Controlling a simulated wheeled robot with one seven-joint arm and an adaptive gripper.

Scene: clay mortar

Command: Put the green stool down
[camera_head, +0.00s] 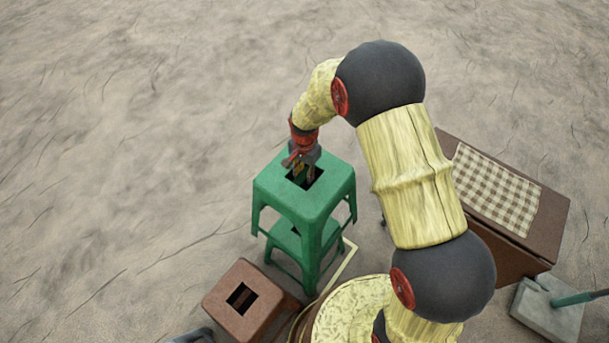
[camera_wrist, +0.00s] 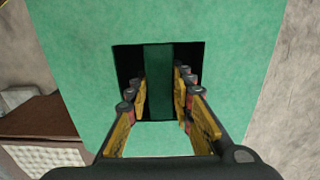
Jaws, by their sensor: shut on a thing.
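The green stool (camera_head: 287,188) is upright in the head view, with its legs and a lower green level showing beneath the seat. My gripper (camera_head: 303,172) reaches down from above into the square opening in the seat. In the wrist view the green seat (camera_wrist: 90,45) fills most of the picture. My gripper's yellow fingers (camera_wrist: 158,98) sit on both sides of a green bar (camera_wrist: 158,70) that crosses the opening, and they are shut on it. I cannot tell whether the stool's feet touch the ground.
A brown stool (camera_head: 228,300) with a slot stands in front, to the left. A brown box (camera_head: 550,225) with a checkered cloth (camera_head: 495,190) is at the right, and a grey block (camera_head: 545,310) lies near it. A round pale-topped thing (camera_head: 345,312) is close in front. The ground at left is clear.

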